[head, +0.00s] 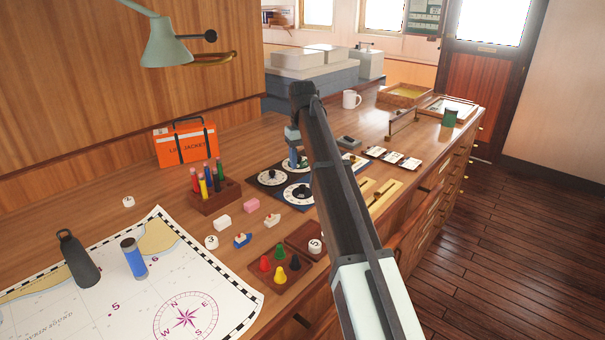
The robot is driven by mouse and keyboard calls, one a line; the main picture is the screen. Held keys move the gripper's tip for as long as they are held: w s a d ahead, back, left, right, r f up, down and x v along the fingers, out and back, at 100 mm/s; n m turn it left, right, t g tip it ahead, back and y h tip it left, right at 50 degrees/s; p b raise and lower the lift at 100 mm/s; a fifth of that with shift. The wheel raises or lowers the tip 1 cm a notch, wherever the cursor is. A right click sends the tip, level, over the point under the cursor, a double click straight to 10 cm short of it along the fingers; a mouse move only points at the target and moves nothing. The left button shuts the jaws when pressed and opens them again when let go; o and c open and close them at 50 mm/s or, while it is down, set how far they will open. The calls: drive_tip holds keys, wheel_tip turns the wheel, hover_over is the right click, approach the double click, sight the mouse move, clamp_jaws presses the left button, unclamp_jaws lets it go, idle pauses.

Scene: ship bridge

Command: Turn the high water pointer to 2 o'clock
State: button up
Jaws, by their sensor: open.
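A group of round dials lies on the wooden counter in the head view. One dial (271,177) has a pale ring on a dark square plate. A second dial (298,195) has a white ring and dark centre on a blue plate, partly covered by my arm. Another dark plate lies behind them, mostly hidden. I cannot read the labels or tell which dial bears the high water pointer, nor where that pointer stands. My gripper (297,162) hangs down over the back of the dial group, open, with its fingers small and hard to make out. I cannot tell whether it touches anything.
A rack of coloured markers (214,196) and an orange case (186,143) stand left of the dials. Small blocks and a tray of coloured pegs (280,267) lie in front. A chart (130,285) covers the left front. A white mug (351,99) stands behind.

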drive_tip(key=shift+r, duration=2.9)
